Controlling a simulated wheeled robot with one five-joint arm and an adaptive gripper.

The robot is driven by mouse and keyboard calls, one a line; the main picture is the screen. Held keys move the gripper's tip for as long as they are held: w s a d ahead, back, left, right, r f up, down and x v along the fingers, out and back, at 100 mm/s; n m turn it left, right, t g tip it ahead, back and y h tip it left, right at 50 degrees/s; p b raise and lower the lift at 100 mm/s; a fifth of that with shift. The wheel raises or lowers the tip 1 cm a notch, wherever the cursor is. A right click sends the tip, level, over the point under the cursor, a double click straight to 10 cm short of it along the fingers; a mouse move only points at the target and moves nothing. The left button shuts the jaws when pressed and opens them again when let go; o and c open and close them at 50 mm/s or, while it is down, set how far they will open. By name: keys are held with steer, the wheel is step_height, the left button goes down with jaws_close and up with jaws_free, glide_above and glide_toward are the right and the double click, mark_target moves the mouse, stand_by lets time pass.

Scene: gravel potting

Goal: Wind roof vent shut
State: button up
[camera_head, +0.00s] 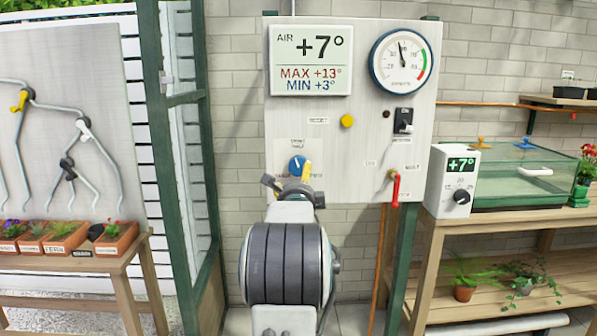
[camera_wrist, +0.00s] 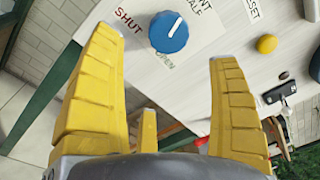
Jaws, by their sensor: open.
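The blue knob (camera_head: 297,166) on the pale wall panel also shows in the wrist view (camera_wrist: 168,35). There, "SHUT" is printed at its upper left and "OPEN" below it. Its white pointer line aims up and to the right in that view, at neither word. In the head view my arm hides the panel below the knob, and only one yellow finger shows clearly.
The panel holds a yellow button (camera_head: 347,121), a black switch (camera_head: 403,121), a red lever (camera_head: 395,190), a dial (camera_head: 401,62) and an air display (camera_head: 311,60). A potted-plant table (camera_head: 75,263) stands left; a glass case (camera_head: 520,178) stands right.

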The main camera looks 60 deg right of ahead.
mark_target(299, 169)
steer(key=d+n, duration=0.1)
steer(key=n, duration=0.3)
steer(key=w+d+n, duration=0.1)
steer(key=n, duration=0.4)
steer(key=w+d+n, duration=0.1)
steer(key=n, duration=0.3)
steer(key=shift+d+r+n+p, duration=0.3)
steer(key=shift+d+r+p, duration=0.05)
steer(key=shift+r+p, duration=0.05)
steer(key=n, duration=0.4)
steer(key=shift+r, duration=0.2)
steer(key=n, duration=0.4)
steer(key=shift+r+n, duration=0.1)
steer(key=shift+n, duration=0.2)
steer(key=n, duration=0.5)
steer(key=shift+n, duration=0.3)
steer(key=n, duration=0.4)
steer(key=shift+d, duration=0.1)
steer(key=shift+n, duration=0.3)
steer(key=shift+p+x, duration=0.4)
steer(key=shift+x, duration=3.2)
